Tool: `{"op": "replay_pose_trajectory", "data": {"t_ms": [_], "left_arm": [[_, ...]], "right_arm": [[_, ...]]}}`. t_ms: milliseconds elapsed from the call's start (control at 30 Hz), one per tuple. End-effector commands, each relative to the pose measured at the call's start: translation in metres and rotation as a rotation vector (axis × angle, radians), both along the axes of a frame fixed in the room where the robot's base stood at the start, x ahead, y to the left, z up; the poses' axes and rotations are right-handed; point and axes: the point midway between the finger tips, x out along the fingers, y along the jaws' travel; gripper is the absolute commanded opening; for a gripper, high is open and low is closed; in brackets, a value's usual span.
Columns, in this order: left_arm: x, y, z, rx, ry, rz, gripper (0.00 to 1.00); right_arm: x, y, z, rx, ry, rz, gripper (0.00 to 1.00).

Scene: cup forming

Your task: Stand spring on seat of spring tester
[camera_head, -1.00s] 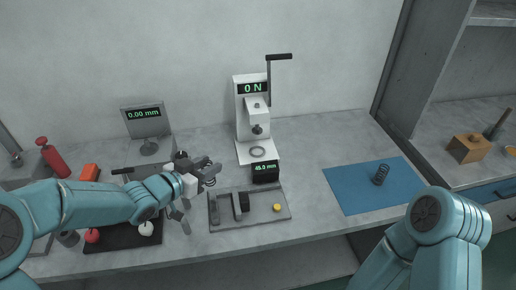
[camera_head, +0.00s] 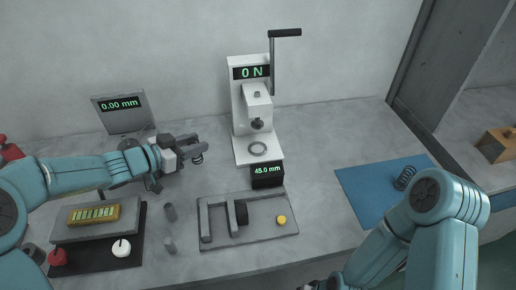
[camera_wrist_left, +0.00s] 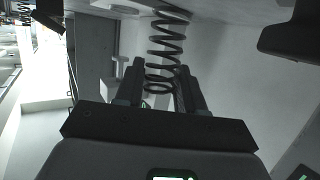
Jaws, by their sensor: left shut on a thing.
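My left gripper (camera_head: 192,150) is shut on a dark coil spring (camera_head: 198,158), left of the spring tester. In the left wrist view the spring (camera_wrist_left: 166,45) sticks out upright from between the two fingers (camera_wrist_left: 158,85). The spring tester (camera_head: 240,118) is a light grey press with a crank handle and a display reading 0 N. Its seat (camera_head: 258,149) is a ring on the base, empty, below the plunger. A small display on the base reads 45.0 mm. My right gripper is out of view.
A second dark spring (camera_head: 405,178) stands tilted-looking on a blue mat (camera_head: 370,195) at the right. A grey fixture plate (camera_head: 268,232) with a yellow button lies in front of the tester. A 0.00 mm gauge (camera_head: 122,112) stands at the back left. Bare table lies between mat and tester.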

Motion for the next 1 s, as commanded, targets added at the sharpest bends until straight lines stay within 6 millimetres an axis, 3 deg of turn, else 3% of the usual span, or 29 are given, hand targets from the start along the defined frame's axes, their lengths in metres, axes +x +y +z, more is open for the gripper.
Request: {"op": "replay_pose_trajectory", "data": {"t_ms": [67,167,500,833,1000], "left_arm": [[-0.001,-0.001,-0.011,0.0,0.0,-0.001,0.05],[0.002,-0.013,-0.011,-0.001,-0.001,-0.004,0.05],[0.03,-0.102,-0.011,0.0,-0.001,-0.005,0.05],[0.044,-0.136,-0.01,-0.001,0.001,-0.003,0.05],[0.055,-0.164,-0.011,0.0,-0.001,-0.004,0.05]], "right_arm": [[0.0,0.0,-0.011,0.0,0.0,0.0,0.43],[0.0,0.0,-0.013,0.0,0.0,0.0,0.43],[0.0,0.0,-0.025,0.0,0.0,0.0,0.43],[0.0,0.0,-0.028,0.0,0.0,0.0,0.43],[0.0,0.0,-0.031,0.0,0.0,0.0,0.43]]}}
